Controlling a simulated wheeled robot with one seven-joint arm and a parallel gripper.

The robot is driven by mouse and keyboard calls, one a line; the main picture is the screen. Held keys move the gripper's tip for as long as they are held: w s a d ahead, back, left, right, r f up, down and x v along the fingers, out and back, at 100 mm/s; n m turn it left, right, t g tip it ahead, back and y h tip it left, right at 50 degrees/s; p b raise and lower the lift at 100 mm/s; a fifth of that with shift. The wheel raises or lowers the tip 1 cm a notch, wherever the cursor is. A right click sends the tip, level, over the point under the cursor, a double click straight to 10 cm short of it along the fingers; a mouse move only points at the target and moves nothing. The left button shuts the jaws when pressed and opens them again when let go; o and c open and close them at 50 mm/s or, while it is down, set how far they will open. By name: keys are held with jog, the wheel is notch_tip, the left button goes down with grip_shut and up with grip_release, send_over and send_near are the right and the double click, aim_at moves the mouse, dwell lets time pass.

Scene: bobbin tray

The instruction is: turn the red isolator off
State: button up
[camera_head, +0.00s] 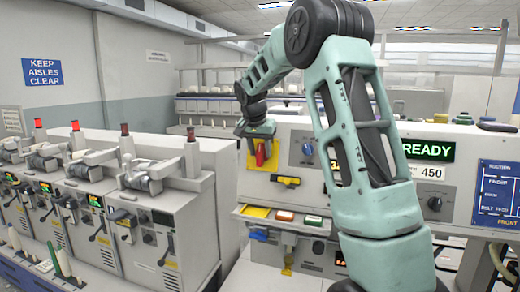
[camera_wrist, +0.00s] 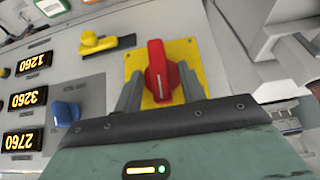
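The red isolator (camera_head: 260,155) is a red rotary handle on a yellow plate (camera_head: 249,160), on the front of the pale machine panel. In the head view it sits just below my gripper (camera_head: 256,130), and its handle looks roughly upright. In the wrist view the red handle (camera_wrist: 157,68) stands on the yellow plate (camera_wrist: 188,50), between the two fingers of my gripper (camera_wrist: 160,90). The fingers are apart, one on each side, with some yellow showing between them and the handle. I see no clear contact.
A blue knob (camera_head: 307,149) and a yellow-and-black handle (camera_head: 286,181) are close by on the panel. A lit READY display (camera_head: 428,150) is at right. Coloured buttons (camera_head: 284,215) sit on a ledge below. Grey machine units (camera_head: 160,220) stand at left.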

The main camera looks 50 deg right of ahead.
jog(key=shift+f, duration=0.25)
grip_shut()
